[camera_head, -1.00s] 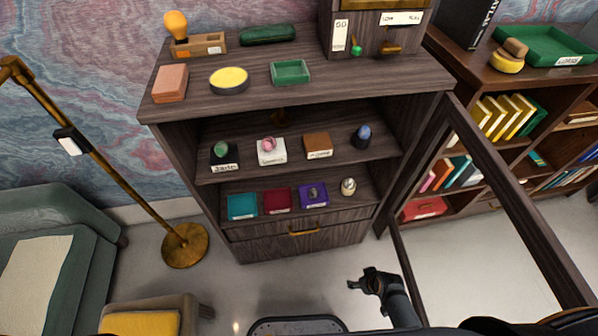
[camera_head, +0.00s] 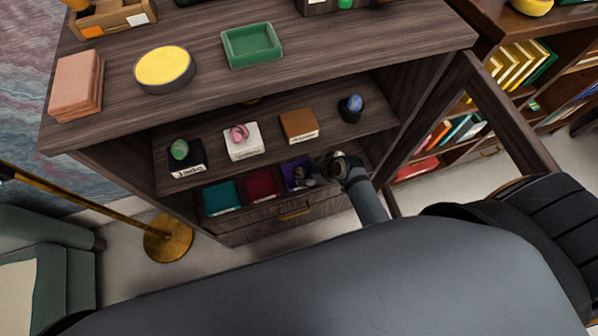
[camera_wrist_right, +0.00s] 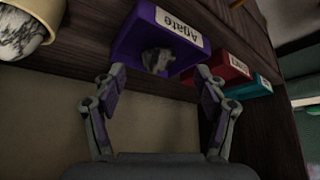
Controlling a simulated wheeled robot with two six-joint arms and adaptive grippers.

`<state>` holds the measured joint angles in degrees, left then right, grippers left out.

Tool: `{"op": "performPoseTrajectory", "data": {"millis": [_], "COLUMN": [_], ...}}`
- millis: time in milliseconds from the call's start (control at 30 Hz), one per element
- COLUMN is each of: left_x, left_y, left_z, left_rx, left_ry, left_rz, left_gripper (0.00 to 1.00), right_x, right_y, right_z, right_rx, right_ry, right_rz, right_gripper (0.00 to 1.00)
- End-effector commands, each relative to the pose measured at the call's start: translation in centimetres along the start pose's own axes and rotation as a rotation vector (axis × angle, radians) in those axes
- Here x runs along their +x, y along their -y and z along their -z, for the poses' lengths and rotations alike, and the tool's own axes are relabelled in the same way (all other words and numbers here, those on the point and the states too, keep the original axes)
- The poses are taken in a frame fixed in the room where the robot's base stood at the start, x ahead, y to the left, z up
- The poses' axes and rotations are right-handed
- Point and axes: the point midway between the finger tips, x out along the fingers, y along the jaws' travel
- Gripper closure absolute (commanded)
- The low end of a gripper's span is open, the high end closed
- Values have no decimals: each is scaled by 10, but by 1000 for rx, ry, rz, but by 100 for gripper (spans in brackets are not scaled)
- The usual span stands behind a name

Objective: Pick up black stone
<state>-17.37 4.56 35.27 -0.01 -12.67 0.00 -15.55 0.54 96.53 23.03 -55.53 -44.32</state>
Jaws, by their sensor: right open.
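A dark grey, mottled stone (camera_wrist_right: 158,60) sits on a purple stand (camera_wrist_right: 128,42) labelled "Agate". In the head view the purple stand (camera_head: 290,170) is on the cabinet's lower shelf, and my right gripper partly covers the stone. My right gripper (camera_head: 309,176) reaches to that shelf from the right. In the right wrist view its two fingers (camera_wrist_right: 160,78) are apart and empty, with the stone just beyond and between the tips. I cannot tell whether either finger touches the stand. My left gripper is not in view.
A red stand (camera_head: 261,185) and a teal stand (camera_head: 221,196) are beside the purple one. A marbled white stone (camera_wrist_right: 18,36) in a pale cup is close on the other side. The upper shelf (camera_head: 220,172) is above, holding several stones. The open cabinet door (camera_head: 505,110) is at right.

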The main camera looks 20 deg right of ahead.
Motion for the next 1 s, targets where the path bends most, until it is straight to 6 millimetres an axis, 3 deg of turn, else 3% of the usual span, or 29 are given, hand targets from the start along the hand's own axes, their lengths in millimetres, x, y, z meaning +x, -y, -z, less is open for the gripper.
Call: {"op": "performPoseTrajectory", "data": {"millis": [133, 333, 633, 1000], "left_x": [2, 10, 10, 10], "left_y": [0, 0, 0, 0], "left_z": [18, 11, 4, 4], "left_rx": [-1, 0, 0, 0], "left_ry": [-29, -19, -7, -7], "left_rz": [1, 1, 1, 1], "left_gripper": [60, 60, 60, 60], "right_x": [12, 46, 52, 51], "right_y": [-1, -2, -2, -2], "right_z": [1, 3, 4, 4], "right_rx": [2, 1, 1, 1], "right_ry": [0, 1, 1, 2], "right_rz": [1, 0, -1, -1], "right_gripper": [28, 28, 28, 78]}}
